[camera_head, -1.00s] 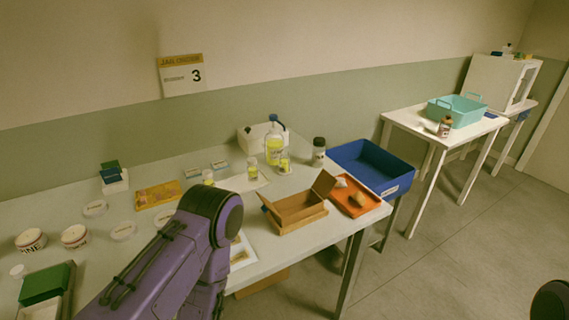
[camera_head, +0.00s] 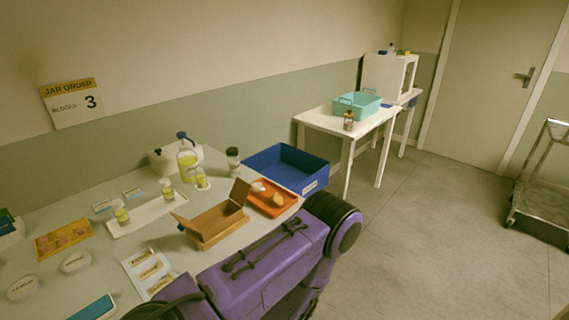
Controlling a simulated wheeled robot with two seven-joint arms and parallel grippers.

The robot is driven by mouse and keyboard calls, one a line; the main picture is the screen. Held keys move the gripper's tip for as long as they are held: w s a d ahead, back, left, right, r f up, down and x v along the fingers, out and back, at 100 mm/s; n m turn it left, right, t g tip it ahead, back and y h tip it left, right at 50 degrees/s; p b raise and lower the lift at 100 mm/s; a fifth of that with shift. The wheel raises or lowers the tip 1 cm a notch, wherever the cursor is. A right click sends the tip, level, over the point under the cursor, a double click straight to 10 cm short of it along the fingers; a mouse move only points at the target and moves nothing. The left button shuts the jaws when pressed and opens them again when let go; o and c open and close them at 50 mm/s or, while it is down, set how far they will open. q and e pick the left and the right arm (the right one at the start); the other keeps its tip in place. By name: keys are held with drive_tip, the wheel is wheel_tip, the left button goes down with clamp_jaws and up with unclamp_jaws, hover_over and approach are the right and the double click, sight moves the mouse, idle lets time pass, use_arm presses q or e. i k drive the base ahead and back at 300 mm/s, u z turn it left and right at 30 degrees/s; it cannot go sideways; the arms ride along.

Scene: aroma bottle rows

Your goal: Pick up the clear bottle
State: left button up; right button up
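Several bottles stand at the back of the near table. A large clear pump bottle (camera_head: 187,164) with yellow liquid and a blue top stands in front of a white box. Small clear bottles with yellow-green contents stand near it: one (camera_head: 167,189) on a white tray, one (camera_head: 201,179) just right of the pump bottle, and one (camera_head: 121,211) at the tray's left end. I cannot tell which is the task's clear bottle. My purple arm crosses the bottom of the view, over the table's front edge. Neither gripper shows.
A brown open box (camera_head: 217,230), an orange tray (camera_head: 265,208) and a blue bin (camera_head: 262,163) are right of the bottles. A dark-capped jar (camera_head: 233,160) stands close by. A side table holds a teal basket (camera_head: 357,106) and a brown bottle (camera_head: 348,122). Floor at right is clear before a metal cart (camera_head: 545,185).

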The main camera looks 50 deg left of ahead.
sight(200, 175)
drive_tip(key=z, duration=0.6)
drive_tip(key=i, duration=1.45)
drive_tip(key=u, duration=2.9)
